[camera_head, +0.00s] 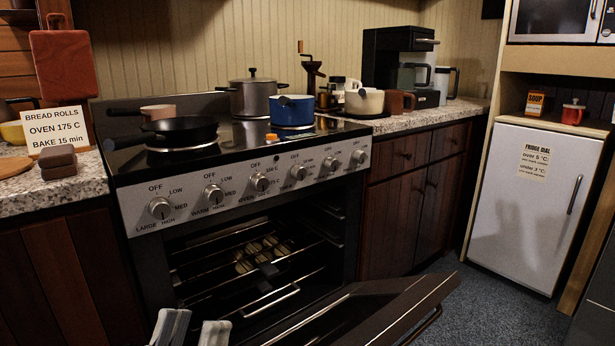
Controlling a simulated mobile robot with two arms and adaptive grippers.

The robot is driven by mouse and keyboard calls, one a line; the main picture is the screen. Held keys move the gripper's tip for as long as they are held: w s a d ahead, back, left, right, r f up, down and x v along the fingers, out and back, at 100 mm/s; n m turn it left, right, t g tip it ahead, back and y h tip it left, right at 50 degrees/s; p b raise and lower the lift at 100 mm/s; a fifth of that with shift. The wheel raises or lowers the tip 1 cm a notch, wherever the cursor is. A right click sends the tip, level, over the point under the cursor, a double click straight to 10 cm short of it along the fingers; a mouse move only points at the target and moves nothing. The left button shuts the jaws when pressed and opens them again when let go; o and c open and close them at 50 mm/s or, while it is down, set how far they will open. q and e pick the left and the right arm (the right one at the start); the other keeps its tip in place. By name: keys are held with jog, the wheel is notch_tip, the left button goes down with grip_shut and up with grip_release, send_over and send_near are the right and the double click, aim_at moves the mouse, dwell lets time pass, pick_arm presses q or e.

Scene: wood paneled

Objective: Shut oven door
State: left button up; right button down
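The oven (330,190) stands at centre, and its dark door (375,308) hangs open at the front. The door is tilted down and outward, with its bar handle (424,324) along the far right edge. The oven interior is exposed. Wire racks (200,292) are inside, and a tray with several pale rolls (258,255) sits on one of them. My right gripper is out of view.
A black frying pan (180,131), a steel pot (253,97) and a blue pot (292,111) stand on the stovetop. A white fridge (530,205) is at the right. Carpeted floor (480,310) lies clear between door and fridge.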

pick_arm(q)
jog(key=shift+w+d+f+g+y, duration=0.1)
jog(key=shift+w+f+g+y, duration=0.3)
jog(key=shift+w+f+g, duration=0.5)
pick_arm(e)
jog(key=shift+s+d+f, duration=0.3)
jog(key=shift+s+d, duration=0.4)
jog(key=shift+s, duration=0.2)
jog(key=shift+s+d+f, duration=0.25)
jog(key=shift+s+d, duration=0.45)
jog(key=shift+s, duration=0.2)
pick_arm(q)
jog(key=shift+w+f, duration=0.1)
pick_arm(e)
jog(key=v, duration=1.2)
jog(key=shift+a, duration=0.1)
